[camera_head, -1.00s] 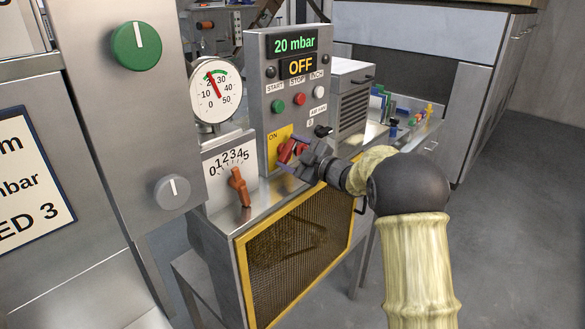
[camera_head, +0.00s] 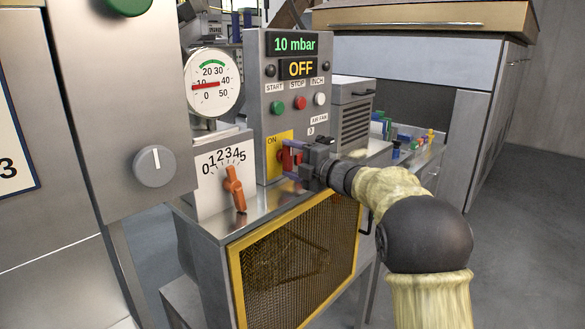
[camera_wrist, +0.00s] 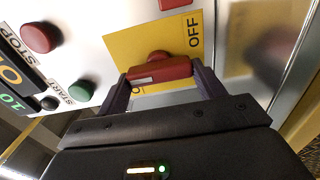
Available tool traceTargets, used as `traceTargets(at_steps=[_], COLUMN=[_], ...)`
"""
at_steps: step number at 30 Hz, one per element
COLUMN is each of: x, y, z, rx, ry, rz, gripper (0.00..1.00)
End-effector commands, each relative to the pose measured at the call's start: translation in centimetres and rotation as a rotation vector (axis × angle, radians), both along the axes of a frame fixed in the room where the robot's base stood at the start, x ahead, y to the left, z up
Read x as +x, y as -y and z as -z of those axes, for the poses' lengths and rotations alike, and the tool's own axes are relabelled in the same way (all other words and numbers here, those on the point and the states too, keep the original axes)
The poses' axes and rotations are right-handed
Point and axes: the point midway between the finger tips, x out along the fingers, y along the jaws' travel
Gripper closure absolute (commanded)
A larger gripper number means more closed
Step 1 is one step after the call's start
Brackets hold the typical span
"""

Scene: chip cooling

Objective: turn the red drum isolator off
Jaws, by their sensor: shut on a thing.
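The red drum isolator handle (camera_head: 287,159) is on a yellow plate (camera_head: 273,160) low on the grey control panel, with ON at the plate's upper left. My gripper (camera_head: 289,160) is shut on the handle, one finger above it and one below. In the wrist view the red handle (camera_wrist: 165,70) lies between my two dark fingers (camera_wrist: 162,88). A pale mark shows near its left end. OFF is readable on the yellow plate (camera_wrist: 150,43) right of the handle; the ON label is mostly covered there.
The panel display (camera_head: 295,44) reads 10 mbar, with OFF below. Start, stop and inch buttons (camera_head: 299,103) sit above the handle. A dial gauge (camera_head: 213,83) and an orange lever (camera_head: 235,188) on a numbered scale stand left. A yellow-framed mesh guard (camera_head: 290,262) is below.

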Motion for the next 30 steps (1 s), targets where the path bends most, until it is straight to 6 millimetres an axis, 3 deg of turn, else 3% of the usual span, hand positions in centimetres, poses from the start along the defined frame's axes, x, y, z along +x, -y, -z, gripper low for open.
traceTargets(at_steps=[14, 15, 18, 30], x=[-0.01, -0.01, 0.0, -0.27], y=[-0.01, -0.01, 0.0, 0.46], z=[0.34, 0.34, 0.29, 0.12], rx=[-0.019, -0.019, -0.019, -0.016], ry=[0.015, 0.015, 0.016, 0.017], rz=[-0.002, -0.002, -0.002, 0.0], gripper=[0.55, 0.3, 0.1, 0.1])
